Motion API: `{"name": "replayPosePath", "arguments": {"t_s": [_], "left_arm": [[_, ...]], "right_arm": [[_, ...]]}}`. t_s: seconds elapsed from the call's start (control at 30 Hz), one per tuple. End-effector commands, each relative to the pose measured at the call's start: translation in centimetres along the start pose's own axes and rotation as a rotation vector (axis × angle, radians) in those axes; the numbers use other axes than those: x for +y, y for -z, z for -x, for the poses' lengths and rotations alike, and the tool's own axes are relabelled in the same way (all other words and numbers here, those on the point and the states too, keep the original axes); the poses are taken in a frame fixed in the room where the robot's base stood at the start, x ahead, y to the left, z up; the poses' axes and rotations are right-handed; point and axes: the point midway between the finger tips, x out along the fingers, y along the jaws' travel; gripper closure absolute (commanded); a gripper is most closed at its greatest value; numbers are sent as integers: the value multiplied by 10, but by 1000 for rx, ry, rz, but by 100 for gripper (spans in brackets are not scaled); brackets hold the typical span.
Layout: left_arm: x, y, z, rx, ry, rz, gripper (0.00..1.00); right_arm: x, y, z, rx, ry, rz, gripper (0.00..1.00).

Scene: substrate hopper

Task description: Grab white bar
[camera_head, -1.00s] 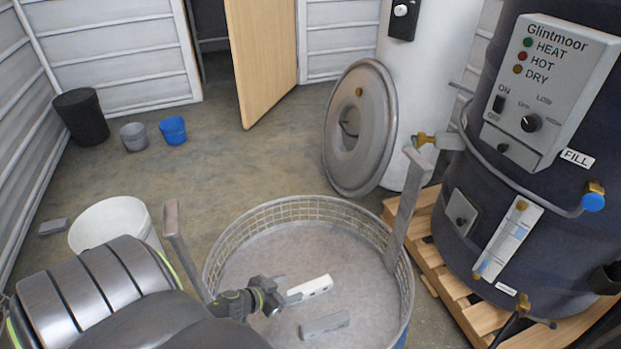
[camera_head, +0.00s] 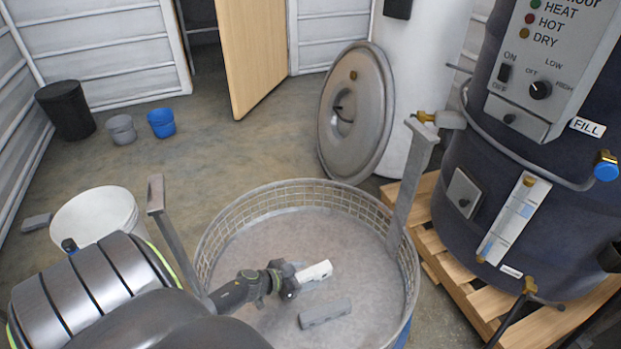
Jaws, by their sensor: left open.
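A white bar (camera_head: 315,271) lies in the round mesh-rimmed hopper basket (camera_head: 214,237), near its middle. My left gripper (camera_head: 296,278) reaches in from the left, at the near left end of the white bar. Its jaws are open and seem to be around or beside that end; exactly how the fingers lie is too small to tell. A grey bar (camera_head: 325,313) lies closer to me on the basket floor, apart from the gripper. My right gripper does not show.
Two upright metal arms (camera_head: 411,190) rise at the basket's sides. A dark blue tank (camera_head: 450,225) stands on a wooden pallet (camera_head: 444,283) at right. A round grey lid (camera_head: 352,112) leans behind. A white bucket (camera_head: 98,213) stands at left. The basket floor is mostly clear.

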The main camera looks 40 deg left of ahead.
Motion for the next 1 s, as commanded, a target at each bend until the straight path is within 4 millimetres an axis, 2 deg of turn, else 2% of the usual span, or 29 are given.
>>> {"name": "replayPosePath", "arguments": {"t_s": [0.2,0.23,0.63,1.0], "left_arm": [[0,0,-1,-1,1,0,39],[0,0,0,-1,1,0,42],[0,0,0,-1,1,0,94],[0,4,2,0,1,0,94]], "right_arm": [[0,0,1,1,1,0,59],[0,0,1,1,1,0,59],[0,0,1,1,0,1,59],[1,0,3,-2,-4,1,59]]}}
